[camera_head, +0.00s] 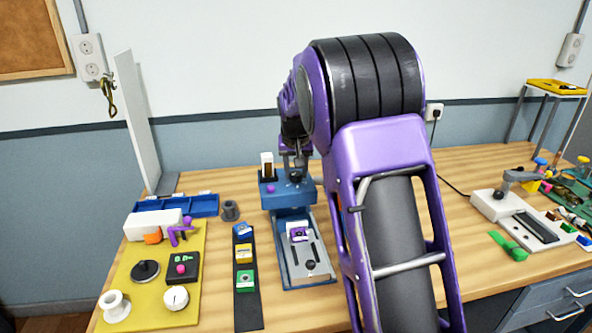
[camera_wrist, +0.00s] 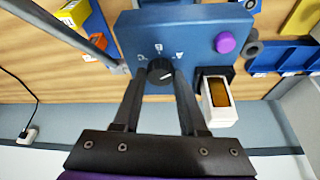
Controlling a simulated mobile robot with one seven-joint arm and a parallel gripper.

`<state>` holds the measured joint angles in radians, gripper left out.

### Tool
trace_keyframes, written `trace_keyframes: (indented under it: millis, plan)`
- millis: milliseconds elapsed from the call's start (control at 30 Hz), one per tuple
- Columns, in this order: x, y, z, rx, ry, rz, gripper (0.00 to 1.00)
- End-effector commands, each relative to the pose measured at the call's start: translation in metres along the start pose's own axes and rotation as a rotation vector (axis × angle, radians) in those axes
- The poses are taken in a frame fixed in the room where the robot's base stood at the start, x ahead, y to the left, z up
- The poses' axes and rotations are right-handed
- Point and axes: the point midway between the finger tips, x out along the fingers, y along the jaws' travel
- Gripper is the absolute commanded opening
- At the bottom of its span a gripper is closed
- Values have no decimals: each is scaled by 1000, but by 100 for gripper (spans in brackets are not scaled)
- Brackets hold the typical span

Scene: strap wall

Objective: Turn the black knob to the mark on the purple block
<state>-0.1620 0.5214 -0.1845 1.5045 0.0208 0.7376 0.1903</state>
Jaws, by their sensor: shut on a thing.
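The black knob (camera_wrist: 159,71) sits on the face of a blue housing (camera_wrist: 190,30) in the wrist view. A pale pointer line on it slants toward the picture's right. Small white marks (camera_wrist: 159,47) sit around its far side, too small to read surely. My gripper (camera_wrist: 158,78) is shut on the knob, one finger on each side. In the head view my gripper (camera_head: 295,172) is at the blue housing (camera_head: 285,192), and the knob is mostly hidden. A purple and white block (camera_head: 299,233) sits on the machine's bed below. I see no knob on it.
A yellow board (camera_head: 140,285) with several parts and a dark strip of coloured blocks (camera_head: 246,305) lie left of the machine.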

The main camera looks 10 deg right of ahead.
Motion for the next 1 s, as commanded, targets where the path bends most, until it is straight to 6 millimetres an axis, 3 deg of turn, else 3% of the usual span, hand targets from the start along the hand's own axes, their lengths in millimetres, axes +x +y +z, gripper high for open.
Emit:
trace_keyframes:
  millis: [133,167,333,733,867,1000]
  plan:
    - [0,0,0,1,1,-1,0]
    - [0,0,0,1,1,-1,44]
    - [0,0,0,1,1,-1,72]
    - [-9,0,-1,-1,3,-2,72]
    - [-31,0,-1,-1,5,-2,72]
    - [-66,0,-1,-1,5,-2,72]
